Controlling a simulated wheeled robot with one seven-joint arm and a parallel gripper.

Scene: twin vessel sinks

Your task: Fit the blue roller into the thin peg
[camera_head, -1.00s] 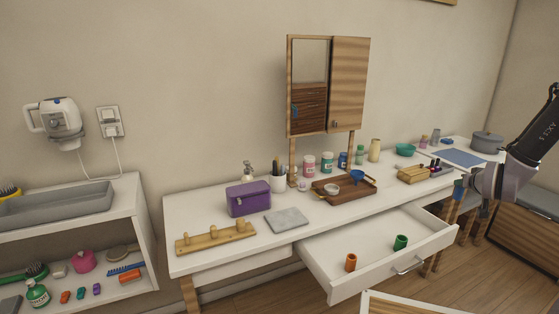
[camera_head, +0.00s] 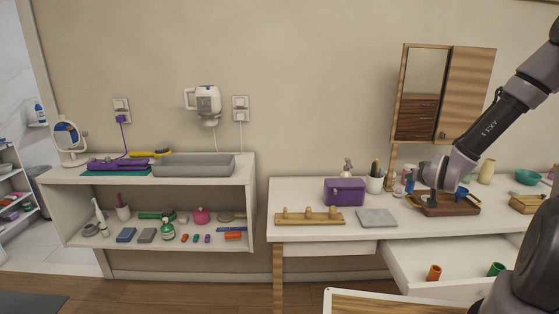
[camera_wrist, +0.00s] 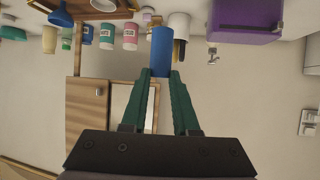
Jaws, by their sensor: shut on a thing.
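My gripper (camera_wrist: 161,76) is shut on the blue roller (camera_wrist: 162,45), which sticks out past the green fingertips in the wrist view. In the head view my gripper (camera_head: 418,181) is above the table, left of the wooden tray, with the roller (camera_head: 410,184) small at its end. The wooden peg board (camera_head: 309,218) lies at the table's left front, well left of the roller and apart from it. Its several short pegs stand upright and bare. I cannot tell clearly which peg is thin.
A purple box (camera_head: 345,191), grey slab (camera_head: 377,218) and pen cup (camera_head: 375,183) stand between the gripper and the peg board. The open drawer (camera_head: 415,258) holds an orange roller (camera_head: 434,272) and a green roller (camera_head: 496,269). A mirror cabinet (camera_head: 443,93) rises behind.

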